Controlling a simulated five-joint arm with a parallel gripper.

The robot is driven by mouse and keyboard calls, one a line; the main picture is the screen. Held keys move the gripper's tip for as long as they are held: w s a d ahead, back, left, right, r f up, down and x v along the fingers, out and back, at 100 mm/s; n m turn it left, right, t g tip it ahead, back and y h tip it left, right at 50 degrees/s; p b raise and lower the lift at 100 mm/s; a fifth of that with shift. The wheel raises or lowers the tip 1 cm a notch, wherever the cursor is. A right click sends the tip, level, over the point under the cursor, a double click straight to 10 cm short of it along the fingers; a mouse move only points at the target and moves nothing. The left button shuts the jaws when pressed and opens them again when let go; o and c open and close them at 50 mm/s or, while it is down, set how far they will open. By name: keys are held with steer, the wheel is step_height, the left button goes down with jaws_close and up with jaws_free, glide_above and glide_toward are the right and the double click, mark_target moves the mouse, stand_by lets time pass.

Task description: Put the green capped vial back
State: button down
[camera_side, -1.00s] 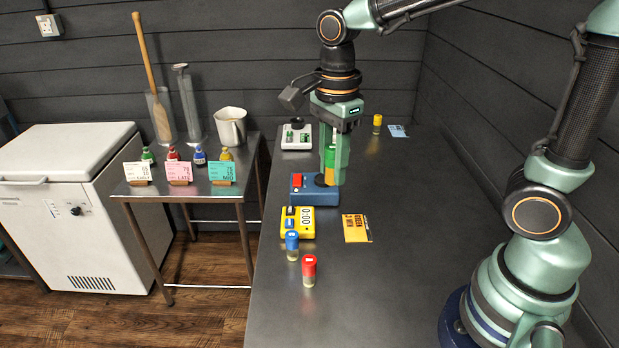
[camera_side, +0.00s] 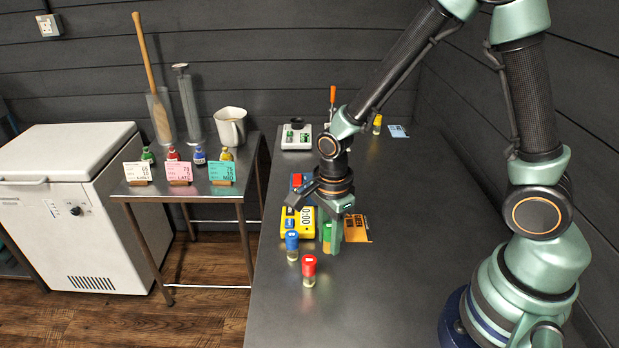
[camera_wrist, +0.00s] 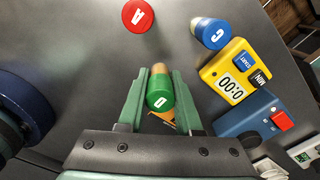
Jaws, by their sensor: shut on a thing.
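The green capped vial (camera_wrist: 159,92), marked D on its cap, is between the fingers of my gripper (camera_wrist: 160,97) in the wrist view. My gripper is shut on it. In the side view my gripper (camera_side: 334,236) hangs low over the bench, right of the blue capped vial (camera_side: 292,244) and behind the red capped vial (camera_side: 309,270). The green cap (camera_side: 327,231) shows only partly there, and the vial's lower end is hidden. The wrist view shows the red cap marked A (camera_wrist: 139,15) and the blue cap marked C (camera_wrist: 211,33), both apart from my fingers.
A yellow timer (camera_side: 291,217) stands behind the blue vial, with a blue device with a red button (camera_side: 297,181) beyond it. A yellow capped vial (camera_side: 377,123) stands far back.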

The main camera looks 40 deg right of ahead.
steer(key=shift+f, duration=1.45)
steer(key=shift+f, duration=0.15)
steer(key=c, duration=0.6)
jaws_free()
